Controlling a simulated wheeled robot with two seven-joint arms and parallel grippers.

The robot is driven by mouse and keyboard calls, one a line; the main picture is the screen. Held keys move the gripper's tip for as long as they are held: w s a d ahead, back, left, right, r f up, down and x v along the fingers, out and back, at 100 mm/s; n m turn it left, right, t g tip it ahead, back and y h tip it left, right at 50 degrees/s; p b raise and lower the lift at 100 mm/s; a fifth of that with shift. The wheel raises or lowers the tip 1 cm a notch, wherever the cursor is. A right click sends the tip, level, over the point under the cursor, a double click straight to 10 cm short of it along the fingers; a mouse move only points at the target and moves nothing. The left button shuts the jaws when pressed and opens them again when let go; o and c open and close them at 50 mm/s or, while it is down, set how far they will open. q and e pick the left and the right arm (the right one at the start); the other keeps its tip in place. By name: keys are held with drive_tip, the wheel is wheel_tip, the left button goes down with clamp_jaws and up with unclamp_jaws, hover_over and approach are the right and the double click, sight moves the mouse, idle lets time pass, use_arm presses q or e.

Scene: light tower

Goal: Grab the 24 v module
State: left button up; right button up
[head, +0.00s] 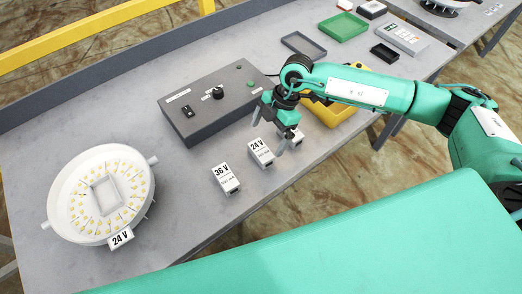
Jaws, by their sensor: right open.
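The 24 V module (261,153) is a small white block with a black "24 V" label, lying on the grey table. My right gripper (266,133) is open and points down just above and beside the module, with its fingers close to it. Whether a finger touches the module I cannot tell. A similar white "36 V" module (226,179) lies to the left of it. A round white light unit (62,198) with several yellow LEDs stands at the left, with a "24 V" tag (121,239) at its front edge. My left gripper is not in view.
A dark grey control box (208,104) with a knob and switches stands behind the modules. A yellow tray (335,113) is partly hidden by my right arm. Green (343,27) and grey (304,44) trays lie farther back. The table between light unit and modules is clear.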

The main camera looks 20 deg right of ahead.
sight(261, 150)
drive_tip(key=shift+x, duration=0.9)
drive_tip(key=shift+s+a+f+p, duration=0.1)
drive_tip(key=shift+a+f+p, duration=0.15)
drive_tip(key=shift+f+p, duration=0.3)
drive_tip(key=p+x, duration=0.1)
drive_tip(key=x, duration=0.2)
drive_tip(key=shift+f, duration=0.35)
drive_tip(key=shift+a+f, duration=0.15)
drive_tip(key=shift+f, duration=0.2)
drive_tip(key=shift+c, duration=0.4)
drive_tip(key=c, duration=1.1)
